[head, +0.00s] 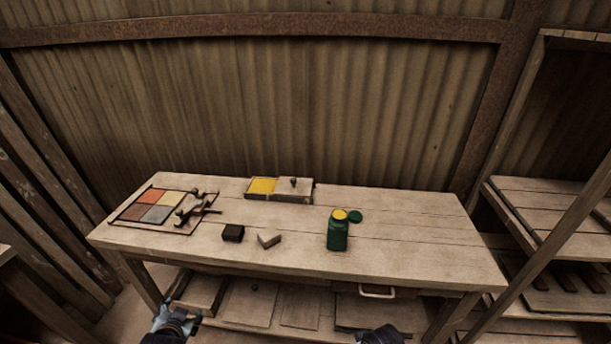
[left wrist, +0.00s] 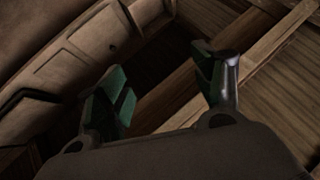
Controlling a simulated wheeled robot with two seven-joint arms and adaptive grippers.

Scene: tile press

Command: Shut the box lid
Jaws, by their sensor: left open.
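The shallow wooden box (head: 249,196) stands at the back of the table. Its lid (head: 295,184), with a dark knob on top, covers the right part. The left part is uncovered and shows a yellow inside. My left gripper (head: 163,314) is low at the table's front left, well away from the box. In the left wrist view my left gripper (left wrist: 168,90) is open, its green-padded fingers apart with nothing between them. Part of my right gripper (head: 380,335) shows at the bottom edge; its fingers are not clear.
A tray (head: 118,219) of coloured tiles with a dark tool lies at the left. A dark block (head: 233,233) and a pale block (head: 268,238) lie in front. The table's right side is clear.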

